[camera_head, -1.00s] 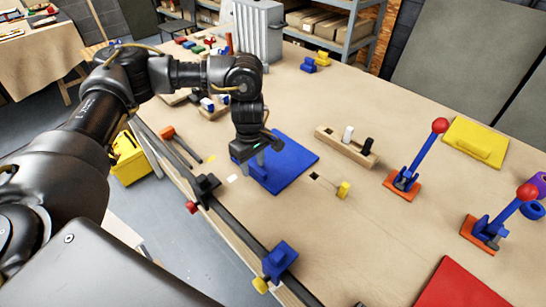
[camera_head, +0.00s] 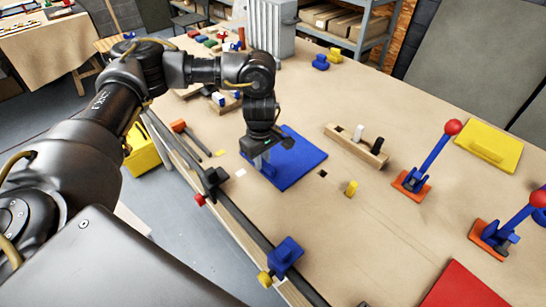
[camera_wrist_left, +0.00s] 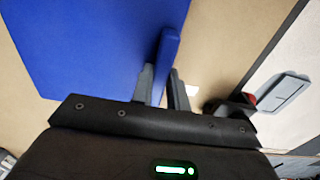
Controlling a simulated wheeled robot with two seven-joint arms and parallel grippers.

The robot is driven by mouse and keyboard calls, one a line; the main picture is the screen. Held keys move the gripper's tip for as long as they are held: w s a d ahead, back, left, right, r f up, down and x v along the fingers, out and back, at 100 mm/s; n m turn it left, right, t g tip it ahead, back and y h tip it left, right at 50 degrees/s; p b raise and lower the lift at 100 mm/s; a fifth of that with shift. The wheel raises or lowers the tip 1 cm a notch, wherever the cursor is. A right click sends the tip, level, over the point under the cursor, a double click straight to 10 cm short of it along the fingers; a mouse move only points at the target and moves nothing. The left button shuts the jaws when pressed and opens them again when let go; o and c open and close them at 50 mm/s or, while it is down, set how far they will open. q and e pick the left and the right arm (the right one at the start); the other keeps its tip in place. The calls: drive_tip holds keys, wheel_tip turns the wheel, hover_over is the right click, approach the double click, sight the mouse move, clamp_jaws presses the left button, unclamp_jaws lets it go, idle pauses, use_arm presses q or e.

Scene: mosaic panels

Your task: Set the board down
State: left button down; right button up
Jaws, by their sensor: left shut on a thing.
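The blue board (camera_head: 300,162) is level over the wooden table, near its front edge. I cannot tell whether its underside touches the tabletop. My left gripper (camera_head: 262,152) is above the board's left part, fingers down, shut on its upright blue grip. In the left wrist view the board (camera_wrist_left: 90,45) fills the upper left, and the grip (camera_wrist_left: 167,60) stands between the two grey fingers of the left gripper (camera_wrist_left: 164,85). My right gripper is not in view.
A yellow block (camera_head: 351,188) and a dark square (camera_head: 323,173) are right of the board. A wooden block with pegs (camera_head: 356,146) stands behind them. A blue clamp (camera_head: 284,257) sits on the front edge. Red-knobbed levers (camera_head: 432,158) stand at right.

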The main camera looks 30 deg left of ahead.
use_arm(q)
drive_tip(key=shift+r, duration=0.1)
drive_tip(key=shift+w+r+b, duration=0.1)
drive_tip(key=shift+r+b, duration=0.25)
drive_tip(key=shift+r, duration=0.2)
drive_tip(key=r, duration=0.1)
drive_tip(key=r+b, duration=0.1)
drive_tip(key=shift+s+d+r, duration=0.2)
drive_tip(key=shift+s+r, duration=0.05)
drive_tip(key=shift+r, duration=0.05)
drive_tip(key=s+d+r+b, duration=0.2)
drive_tip(key=s+d+r, duration=0.1)
drive_tip(key=s, duration=0.3)
drive_tip(key=s+d+r+b, duration=0.1)
drive_tip(key=s+d+r, duration=0.2)
drive_tip(key=s+r, duration=0.3)
drive_tip(key=shift+d+b, duration=0.25)
drive_tip(key=shift+b, duration=0.15)
drive_tip(key=shift+w, duration=0.1)
